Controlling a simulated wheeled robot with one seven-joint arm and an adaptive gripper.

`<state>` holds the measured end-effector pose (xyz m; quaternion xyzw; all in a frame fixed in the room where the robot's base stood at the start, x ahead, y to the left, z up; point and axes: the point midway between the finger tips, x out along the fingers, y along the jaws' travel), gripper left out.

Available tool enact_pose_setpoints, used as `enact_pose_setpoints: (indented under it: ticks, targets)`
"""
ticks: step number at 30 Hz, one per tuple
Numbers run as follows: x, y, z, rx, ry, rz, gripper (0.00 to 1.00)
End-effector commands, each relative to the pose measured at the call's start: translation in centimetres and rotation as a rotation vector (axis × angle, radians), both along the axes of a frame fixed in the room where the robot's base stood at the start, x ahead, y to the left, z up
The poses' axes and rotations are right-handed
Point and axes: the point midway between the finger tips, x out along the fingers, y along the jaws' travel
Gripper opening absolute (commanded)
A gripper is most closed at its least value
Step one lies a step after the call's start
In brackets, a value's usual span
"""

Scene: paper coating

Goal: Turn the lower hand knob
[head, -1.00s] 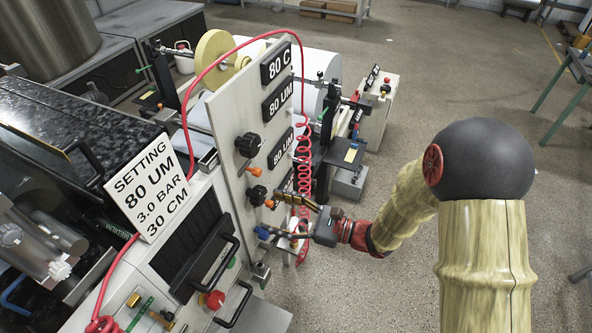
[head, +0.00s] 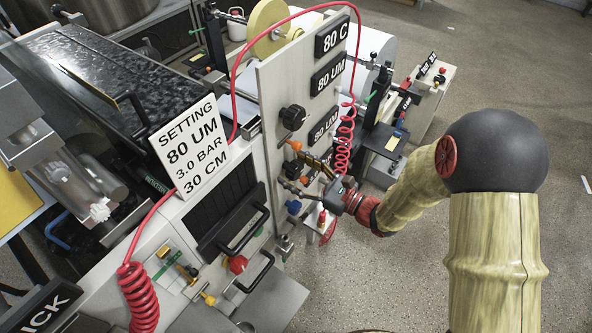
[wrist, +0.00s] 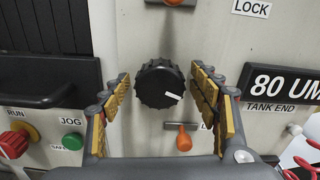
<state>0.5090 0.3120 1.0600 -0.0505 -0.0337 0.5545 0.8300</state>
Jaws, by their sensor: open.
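The lower hand knob (wrist: 160,84) is black and ribbed, with a white mark pointing right and slightly down in the wrist view. It sits on the pale upright panel (wrist: 212,30). My gripper (wrist: 158,79) is open, with one gold-padded finger on each side of the knob and a visible gap on both sides. In the head view my gripper (head: 291,169) is at the panel, below the upper black knob (head: 292,117), and the lower knob is partly hidden by the fingers. I cannot tell how deep the fingers reach around it.
An orange-tipped lever (wrist: 184,140) sits just below the knob, and another orange lever (wrist: 172,2) above it. An "80 UM" plate (wrist: 280,84) is to the right. A black handle (head: 245,232) and a coiled red hose (head: 345,140) are near the arm. Open floor lies right.

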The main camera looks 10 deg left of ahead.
Motion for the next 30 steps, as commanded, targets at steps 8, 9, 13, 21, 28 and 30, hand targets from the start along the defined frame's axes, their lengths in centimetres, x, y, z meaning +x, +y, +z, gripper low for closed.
enact_pose_setpoints:
  ticks: [8, 9, 13, 21, 28, 30]
  targets:
    - [0.00, -0.03, 0.01, 0.000, 0.000, 0.000, 0.54]
    - [0.00, -0.03, 0.01, 0.000, 0.000, 0.000, 0.52]
    - [-0.01, -0.04, 0.01, 0.000, 0.000, 0.000, 0.44]
    - [-0.01, -0.04, 0.01, 0.000, 0.000, 0.000, 0.29]
    - [-0.01, -0.05, 0.00, 0.000, 0.000, 0.000, 0.17]
    - [-0.01, -0.04, 0.01, 0.000, 0.001, 0.000, 0.17]
